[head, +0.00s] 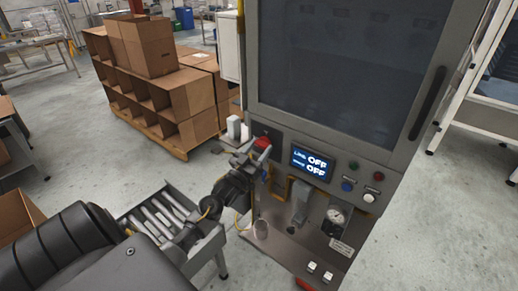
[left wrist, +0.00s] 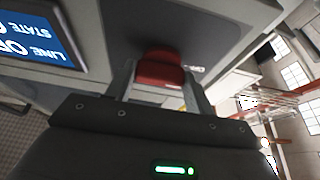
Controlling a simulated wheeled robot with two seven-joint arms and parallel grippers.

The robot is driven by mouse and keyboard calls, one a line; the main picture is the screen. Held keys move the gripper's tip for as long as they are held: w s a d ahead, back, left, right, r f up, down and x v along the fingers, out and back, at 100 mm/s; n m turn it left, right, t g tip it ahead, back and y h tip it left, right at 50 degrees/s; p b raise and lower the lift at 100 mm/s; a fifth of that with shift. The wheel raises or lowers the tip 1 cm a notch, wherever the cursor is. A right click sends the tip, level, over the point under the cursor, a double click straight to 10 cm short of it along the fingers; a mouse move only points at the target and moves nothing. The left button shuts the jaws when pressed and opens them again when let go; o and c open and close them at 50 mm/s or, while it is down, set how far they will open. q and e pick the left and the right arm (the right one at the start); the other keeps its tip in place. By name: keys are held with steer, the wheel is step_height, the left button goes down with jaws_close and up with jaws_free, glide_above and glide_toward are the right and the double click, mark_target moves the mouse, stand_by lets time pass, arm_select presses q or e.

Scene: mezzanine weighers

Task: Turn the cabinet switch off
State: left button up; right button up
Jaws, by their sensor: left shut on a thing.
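The red cabinet switch (head: 262,143) is at the left end of the cabinet's front panel (head: 345,165). My left gripper (head: 255,153) is at the switch, shut on its red handle. In the left wrist view the red handle (left wrist: 160,70) sits between the two fingers of my left gripper (left wrist: 160,85). The fingers partly hide the switch's base. My right gripper is not in view.
A roller conveyor (head: 160,218) stands below my left arm. Buttons (head: 347,187) and a gauge (head: 335,217) are right of the display. Stacked cardboard boxes (head: 195,105) stand on a pallet behind.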

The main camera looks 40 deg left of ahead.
arm_select(q)
steer(key=shift+f, duration=0.1)
steer(key=o, duration=1)
steer(key=shift+b+v, duration=1.95)
steer(key=shift+v, duration=3.5)
steer(key=shift+a, duration=0.1)
